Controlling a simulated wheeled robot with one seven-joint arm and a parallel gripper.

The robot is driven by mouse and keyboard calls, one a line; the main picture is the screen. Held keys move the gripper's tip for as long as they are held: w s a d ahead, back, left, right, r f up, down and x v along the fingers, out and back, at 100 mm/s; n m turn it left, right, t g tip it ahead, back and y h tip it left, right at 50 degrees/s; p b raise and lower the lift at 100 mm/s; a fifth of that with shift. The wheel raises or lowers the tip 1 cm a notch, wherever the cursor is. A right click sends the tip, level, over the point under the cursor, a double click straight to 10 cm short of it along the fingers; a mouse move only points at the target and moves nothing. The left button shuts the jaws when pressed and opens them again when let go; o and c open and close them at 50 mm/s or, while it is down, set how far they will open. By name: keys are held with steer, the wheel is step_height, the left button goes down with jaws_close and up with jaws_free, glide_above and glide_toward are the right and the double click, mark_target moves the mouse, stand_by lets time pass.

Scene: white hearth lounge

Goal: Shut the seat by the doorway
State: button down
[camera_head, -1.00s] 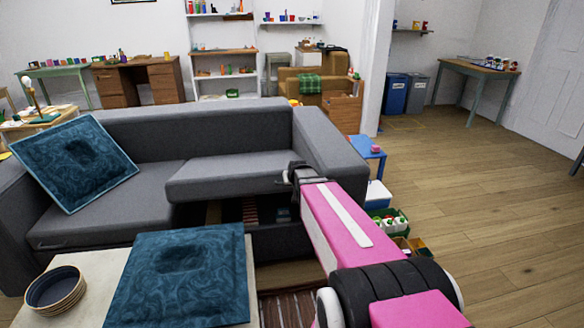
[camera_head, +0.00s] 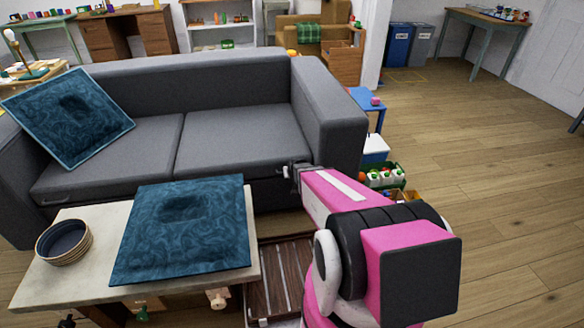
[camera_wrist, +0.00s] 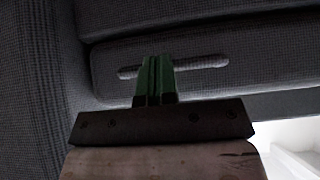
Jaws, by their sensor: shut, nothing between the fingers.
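The grey sofa's right-hand seat (camera_head: 240,140), on the side towards the doorway, lies down and looks level with the left seat (camera_head: 110,158). In the wrist view a grey padded front (camera_wrist: 210,50) fills the upper middle, with a long rounded slot (camera_wrist: 205,63) in it. My gripper (camera_wrist: 154,62) has its green fingers together and empty, in front of the slot and overlapping its middle. Whether the fingertips touch the front cannot be told. In the head view my gripper is at the sofa's front right, mostly hidden by my pink arm.
A low table (camera_head: 75,285) with a blue cushion (camera_head: 185,225) and stacked bowls (camera_head: 64,241) stands before the sofa. Another blue cushion (camera_head: 68,115) leans at the left. A blue stool (camera_head: 367,104) and a crate of bottles (camera_head: 384,176) stand right of the sofa. Open floor (camera_head: 490,170) lies right.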

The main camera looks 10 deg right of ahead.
step_height(320, 180, down, 2)
steer(key=shift+w+f, duration=0.15)
steer(key=shift+f, duration=0.05)
steer(key=shift+w+f, duration=0.1)
stand_by(0.4)
steer(key=s+a+r+g, duration=0.1)
steer(key=s+r+g, duration=0.7)
steer(key=s+r, duration=1.1)
steer(key=s, duration=0.4)
steer(key=shift+a+r, duration=0.25)
steer(key=shift+a, duration=0.05)
